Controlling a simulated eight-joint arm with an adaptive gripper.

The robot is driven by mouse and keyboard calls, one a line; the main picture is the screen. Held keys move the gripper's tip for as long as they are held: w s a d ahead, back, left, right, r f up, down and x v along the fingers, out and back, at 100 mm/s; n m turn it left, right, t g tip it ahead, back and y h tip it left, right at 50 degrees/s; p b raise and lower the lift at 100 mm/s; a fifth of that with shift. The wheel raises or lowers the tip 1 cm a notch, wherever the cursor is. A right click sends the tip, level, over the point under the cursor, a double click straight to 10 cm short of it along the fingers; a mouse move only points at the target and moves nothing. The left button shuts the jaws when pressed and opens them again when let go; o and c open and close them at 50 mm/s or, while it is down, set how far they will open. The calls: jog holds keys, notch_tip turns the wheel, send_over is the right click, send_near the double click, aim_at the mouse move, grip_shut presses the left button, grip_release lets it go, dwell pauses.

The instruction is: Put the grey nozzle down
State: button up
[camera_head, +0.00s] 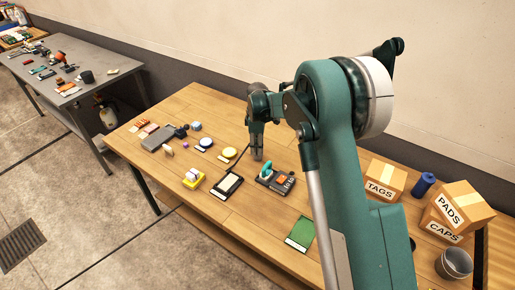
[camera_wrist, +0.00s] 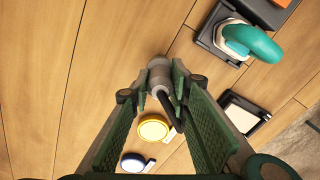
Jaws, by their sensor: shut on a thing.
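My gripper (camera_head: 256,132) is above the wooden table (camera_head: 190,103), near its middle. In the wrist view my gripper (camera_wrist: 158,88) has its two green fingers on either side of the grey nozzle (camera_wrist: 159,72) and is shut on it. The nozzle (camera_head: 257,153) hangs below the fingers in the head view, pointing down. Whether its tip touches the wood cannot be told. Part of the nozzle is hidden between the fingers.
Near the gripper are a dark device with a teal handle (camera_head: 265,170), a black-framed pad (camera_head: 229,184), a yellow round item (camera_head: 229,152) and a blue round item (camera_head: 205,143). A green pad (camera_head: 300,233) lies at the front. Boxes (camera_head: 384,179) stand right. Wood behind the gripper is bare.

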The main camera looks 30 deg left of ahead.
jog(key=shift+f, duration=0.15)
jog(key=o, duration=0.9)
notch_tip(320, 180, up, 12)
jog(key=shift+r, duration=0.15)
dwell(0.7)
dwell(0.3)
